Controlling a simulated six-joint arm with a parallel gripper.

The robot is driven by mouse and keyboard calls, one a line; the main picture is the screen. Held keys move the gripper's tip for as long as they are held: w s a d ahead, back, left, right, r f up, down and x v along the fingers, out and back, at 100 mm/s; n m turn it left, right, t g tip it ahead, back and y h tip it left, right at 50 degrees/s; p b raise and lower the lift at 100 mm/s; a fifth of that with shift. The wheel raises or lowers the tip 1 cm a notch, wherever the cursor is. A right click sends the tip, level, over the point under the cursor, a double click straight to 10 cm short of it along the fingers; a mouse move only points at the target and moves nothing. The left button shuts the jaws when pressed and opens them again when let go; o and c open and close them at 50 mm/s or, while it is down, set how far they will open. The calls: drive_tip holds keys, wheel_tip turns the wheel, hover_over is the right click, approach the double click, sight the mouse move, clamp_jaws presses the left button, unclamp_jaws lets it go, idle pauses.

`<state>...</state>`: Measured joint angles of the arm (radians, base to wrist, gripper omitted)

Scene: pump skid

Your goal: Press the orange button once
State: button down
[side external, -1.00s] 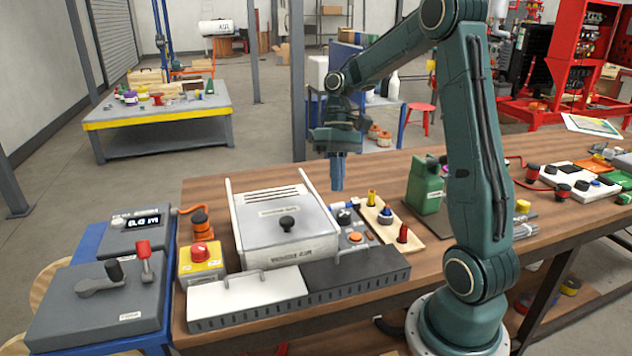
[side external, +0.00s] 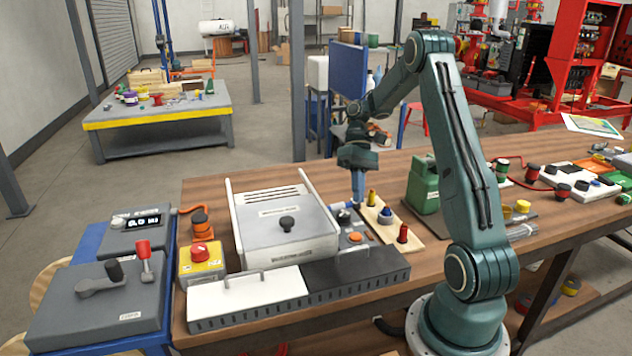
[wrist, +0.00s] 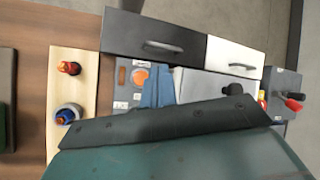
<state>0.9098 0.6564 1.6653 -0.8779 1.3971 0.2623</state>
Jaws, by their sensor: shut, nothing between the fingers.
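The orange button (side external: 354,238) is a small round cap on a grey control box (side external: 343,247) to the right of the white-sided machine. In the wrist view the orange button (wrist: 140,77) shows just left of my blue fingers, partly beside them. My gripper (side external: 357,202) is shut and empty, pointing down over the far part of the control box, near its black knob (side external: 343,215). It appears above and behind the button, apart from it. In the wrist view my gripper (wrist: 160,80) hides part of the box.
The machine (side external: 285,225) with a black-knobbed lid is on the left. A black cover (side external: 355,272) lies in front. A green canister (side external: 424,185) stands farther right.

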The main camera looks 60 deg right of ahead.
sight(355, 233)
drive_tip(key=shift+f, duration=0.1)
drive_tip(key=shift+f, duration=4.3)
drive_tip(key=shift+f, duration=0.95)
drive_tip(key=shift+r, duration=0.15)
idle(0.5)
drive_tip(key=shift+r, duration=0.8)
drive_tip(key=shift+r, duration=0.1)
drive_tip(key=shift+r, duration=2.45)
